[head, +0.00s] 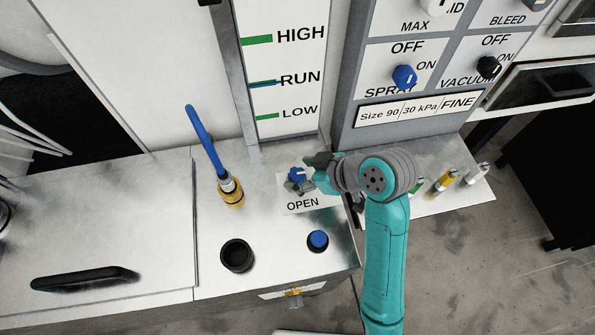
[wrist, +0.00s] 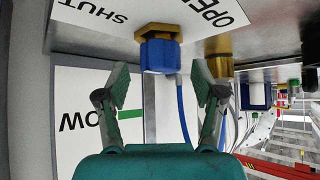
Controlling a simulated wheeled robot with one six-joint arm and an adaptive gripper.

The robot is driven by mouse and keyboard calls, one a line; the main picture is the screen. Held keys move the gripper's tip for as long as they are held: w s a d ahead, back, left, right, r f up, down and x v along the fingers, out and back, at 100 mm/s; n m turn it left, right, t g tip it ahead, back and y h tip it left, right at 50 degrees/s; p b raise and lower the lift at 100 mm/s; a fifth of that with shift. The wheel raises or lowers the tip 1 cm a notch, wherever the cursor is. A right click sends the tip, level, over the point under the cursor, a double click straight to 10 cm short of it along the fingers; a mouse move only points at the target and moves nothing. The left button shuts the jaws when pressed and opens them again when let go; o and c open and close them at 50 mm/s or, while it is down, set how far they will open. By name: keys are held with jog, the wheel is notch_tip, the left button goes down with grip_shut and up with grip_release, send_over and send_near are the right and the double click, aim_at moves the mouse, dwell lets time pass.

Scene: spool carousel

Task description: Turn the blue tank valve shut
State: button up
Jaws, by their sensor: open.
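The blue tank valve (head: 297,174) is a small blue knob on the steel bench top, behind a label reading OPEN (head: 302,204). In the wrist view the blue valve (wrist: 160,55) sits on a brass fitting, centred just beyond my fingertips, with a card reading OPEN and SHUT around it. My gripper (head: 312,172) is at the valve's right side in the head view. In the wrist view my gripper (wrist: 162,84) is open, one finger to each side, with no visible contact. The arm hides part of the valve's surroundings, and the knob's pointer direction is unclear.
A black cup (head: 237,256) and a blue-capped socket (head: 318,240) stand in front. A level gauge (head: 285,75) stands behind. A control panel with another blue knob (head: 404,76) is at the back right.

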jog(key=v, duration=0.9)
jog(key=shift+s+d+r, duration=0.15)
jog(key=shift+d+r, duration=0.1)
jog(key=shift+r, duration=0.05)
